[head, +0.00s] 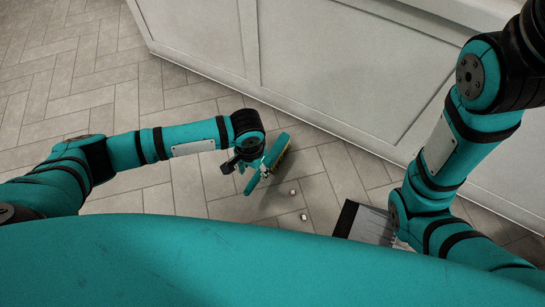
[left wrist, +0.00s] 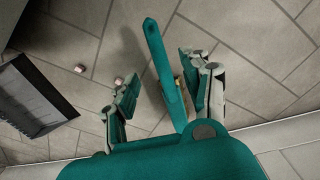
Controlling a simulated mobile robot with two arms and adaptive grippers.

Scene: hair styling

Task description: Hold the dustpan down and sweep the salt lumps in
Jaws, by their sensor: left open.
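A brush with a teal back and yellow bristles (head: 270,158) is at my left gripper (head: 245,164) in the head view. In the left wrist view the brush (left wrist: 161,70) lies between the two spread fingers of the left gripper (left wrist: 165,90), which is open. Small pale salt lumps (head: 293,192) lie on the floor between brush and dustpan; two lumps (left wrist: 80,69) show in the left wrist view. The dark dustpan (head: 346,219) lies on the floor, partly hidden by my right arm. It also shows in the left wrist view (left wrist: 30,95). My right gripper is out of view.
A pale panelled cabinet (head: 330,65) runs along the back and right, its base edge meeting the tiled floor (head: 70,90). The floor at left is clear. My right arm's elbow hangs over the dustpan's right side in the head view.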

